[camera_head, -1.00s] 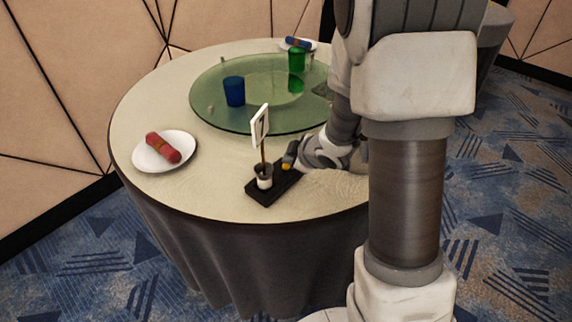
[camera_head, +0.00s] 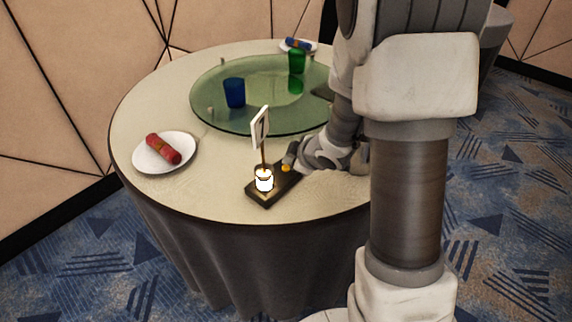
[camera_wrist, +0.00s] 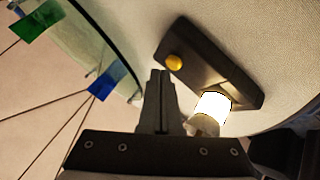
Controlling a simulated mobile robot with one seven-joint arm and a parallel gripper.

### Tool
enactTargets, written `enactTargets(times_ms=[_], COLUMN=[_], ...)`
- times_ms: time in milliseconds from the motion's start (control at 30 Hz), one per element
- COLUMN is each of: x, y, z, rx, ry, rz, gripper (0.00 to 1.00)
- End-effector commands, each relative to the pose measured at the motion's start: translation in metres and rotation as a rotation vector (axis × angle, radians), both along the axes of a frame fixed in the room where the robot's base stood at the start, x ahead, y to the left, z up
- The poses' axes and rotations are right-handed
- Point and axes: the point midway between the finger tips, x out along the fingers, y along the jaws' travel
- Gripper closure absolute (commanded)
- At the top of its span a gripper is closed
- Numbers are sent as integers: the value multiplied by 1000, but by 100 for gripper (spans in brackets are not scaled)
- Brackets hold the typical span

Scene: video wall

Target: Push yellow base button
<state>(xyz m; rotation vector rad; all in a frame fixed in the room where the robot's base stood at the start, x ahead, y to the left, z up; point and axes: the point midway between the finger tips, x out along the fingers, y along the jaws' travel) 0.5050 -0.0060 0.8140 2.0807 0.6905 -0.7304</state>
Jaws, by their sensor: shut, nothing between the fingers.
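A dark rectangular base (camera_head: 277,188) lies on the table near its front right edge. It carries a yellow button (camera_head: 286,168), also clear in the wrist view (camera_wrist: 174,62), and a small lamp (camera_head: 264,181) that glows white, also bright in the wrist view (camera_wrist: 212,106). A sign on a thin stick (camera_head: 260,128) rises by the lamp. My gripper (camera_head: 291,152) is shut and empty, close beside the yellow button. In the wrist view the closed fingertips (camera_wrist: 160,72) show next to the button, and I see a small gap there.
A green glass turntable (camera_head: 225,115) holds a blue cup (camera_head: 234,92) and a green cup (camera_head: 296,60). The front left of the tablecloth (camera_head: 200,195) is clear.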

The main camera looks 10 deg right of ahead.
Motion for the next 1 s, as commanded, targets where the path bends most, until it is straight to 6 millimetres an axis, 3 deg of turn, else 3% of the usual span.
enactTargets(times_ms=[167,700,1000], x=[0,0,0], y=[0,0,0], z=[5,59,60], rx=[0,1,0], ry=[-1,-1,-1], rz=[-1,-1,-1], gripper=[100,100,100])
